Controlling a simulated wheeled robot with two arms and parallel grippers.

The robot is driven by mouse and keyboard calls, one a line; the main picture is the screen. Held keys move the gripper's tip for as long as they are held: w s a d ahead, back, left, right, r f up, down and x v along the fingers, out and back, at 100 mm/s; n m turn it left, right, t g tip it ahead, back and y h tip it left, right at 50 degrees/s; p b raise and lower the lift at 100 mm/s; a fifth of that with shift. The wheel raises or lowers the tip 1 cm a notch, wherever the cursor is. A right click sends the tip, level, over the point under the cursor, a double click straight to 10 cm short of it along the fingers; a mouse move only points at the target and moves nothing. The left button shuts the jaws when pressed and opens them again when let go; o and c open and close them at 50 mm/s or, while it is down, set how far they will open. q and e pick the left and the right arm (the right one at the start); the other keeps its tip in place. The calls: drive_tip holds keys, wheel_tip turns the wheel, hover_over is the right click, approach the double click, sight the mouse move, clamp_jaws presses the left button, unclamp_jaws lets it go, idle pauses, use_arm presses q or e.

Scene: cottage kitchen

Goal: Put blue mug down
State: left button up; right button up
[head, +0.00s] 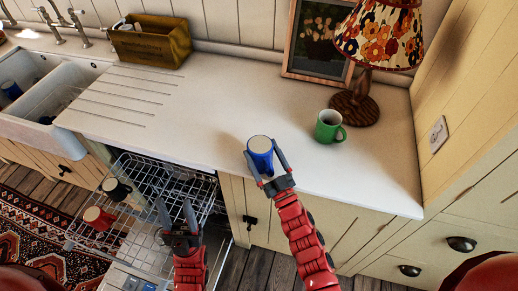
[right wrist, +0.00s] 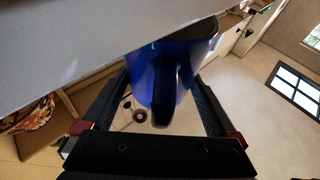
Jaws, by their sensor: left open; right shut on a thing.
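The blue mug (head: 261,157) is upright at the front edge of the white counter (head: 215,115). My right gripper (head: 262,150) is shut on it, one finger on each side. In the right wrist view the mug (right wrist: 172,72) sits between the two fingers, with its handle toward the palm. Its base is at or very close to the counter surface (right wrist: 80,50); I cannot tell whether it touches. My left gripper (head: 174,203) is open and empty, over the pulled-out dishwasher rack (head: 135,240).
A green mug (head: 328,128) and a lamp (head: 362,95) stand to the right on the counter. A picture frame (head: 290,60) leans behind. A wooden box (head: 150,45) stands at back left by the sink (head: 50,95). A black mug (head: 116,189) and red mug (head: 97,217) are in the rack.

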drive_tip(key=shift+w+a+p, duration=0.25)
drive_tip(key=shift+w+a, duration=0.05)
drive_tip(key=shift+w, duration=0.3)
drive_tip(key=shift+w+a+p, duration=0.2)
drive_tip(key=shift+w+a, duration=0.1)
drive_tip(key=shift+w, duration=0.3)
drive_tip(key=shift+f, duration=0.6)
drive_tip(key=shift+s+f, duration=0.1)
drive_tip(key=shift+s, duration=0.05)
drive_tip(key=shift+f, duration=0.1)
